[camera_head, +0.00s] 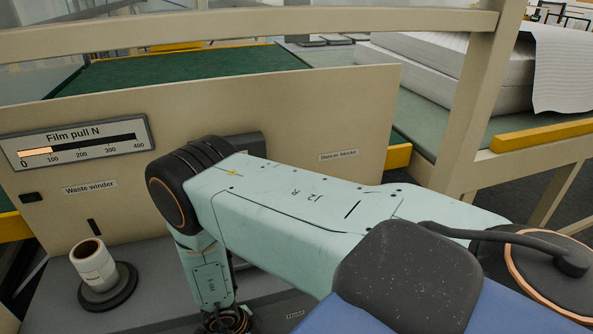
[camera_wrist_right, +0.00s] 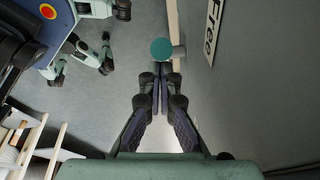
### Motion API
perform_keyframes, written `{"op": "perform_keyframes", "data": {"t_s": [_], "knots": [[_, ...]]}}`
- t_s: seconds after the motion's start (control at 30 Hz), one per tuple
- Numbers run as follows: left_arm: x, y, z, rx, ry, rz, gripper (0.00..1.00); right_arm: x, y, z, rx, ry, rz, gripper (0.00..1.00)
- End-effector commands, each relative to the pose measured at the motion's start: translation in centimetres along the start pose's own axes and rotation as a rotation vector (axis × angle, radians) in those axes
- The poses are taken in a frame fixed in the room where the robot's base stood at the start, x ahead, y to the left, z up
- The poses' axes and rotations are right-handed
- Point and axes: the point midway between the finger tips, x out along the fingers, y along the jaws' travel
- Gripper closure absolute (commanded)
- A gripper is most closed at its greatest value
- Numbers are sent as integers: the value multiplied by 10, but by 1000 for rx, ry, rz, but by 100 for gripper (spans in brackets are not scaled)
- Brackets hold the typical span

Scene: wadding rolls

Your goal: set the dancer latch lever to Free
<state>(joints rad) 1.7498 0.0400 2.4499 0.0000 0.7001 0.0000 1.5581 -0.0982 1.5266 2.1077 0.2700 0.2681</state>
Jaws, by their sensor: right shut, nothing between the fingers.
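In the right wrist view, a round teal knob (camera_wrist_right: 161,50) on a short grey stem stands just beyond my right fingertips. I take it to be the latch lever's end. My right gripper (camera_wrist_right: 160,78) is shut and empty, with its tips pointing at the knob. Whether they touch it I cannot tell. A white plate reading "Free" (camera_wrist_right: 211,28) is to the right of the knob. In the head view my right arm covers the middle of the panel and hides the lever, and the fingers do not show clearly.
In the head view a beige panel (camera_head: 285,105) carries a "Film pull N" gauge (camera_head: 77,142) and a "Waste winder" label (camera_head: 90,187). A small white roll (camera_head: 93,262) stands on a dark round base at the lower left. A beige frame post (camera_head: 478,100) rises at the right.

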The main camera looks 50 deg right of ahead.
Motion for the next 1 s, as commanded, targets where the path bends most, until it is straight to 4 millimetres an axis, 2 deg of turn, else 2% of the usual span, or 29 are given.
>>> {"op": "perform_keyframes", "data": {"t_s": [0.73, 1.0], "knots": [[3, 0, 0, 0, 0, 0, 48, 2, 0, 5, -4, -14, -1, 100], [-7, 0, 0, 0, 0, 0, 48, -8, -6, -7, -3, -10, -2, 100]]}}
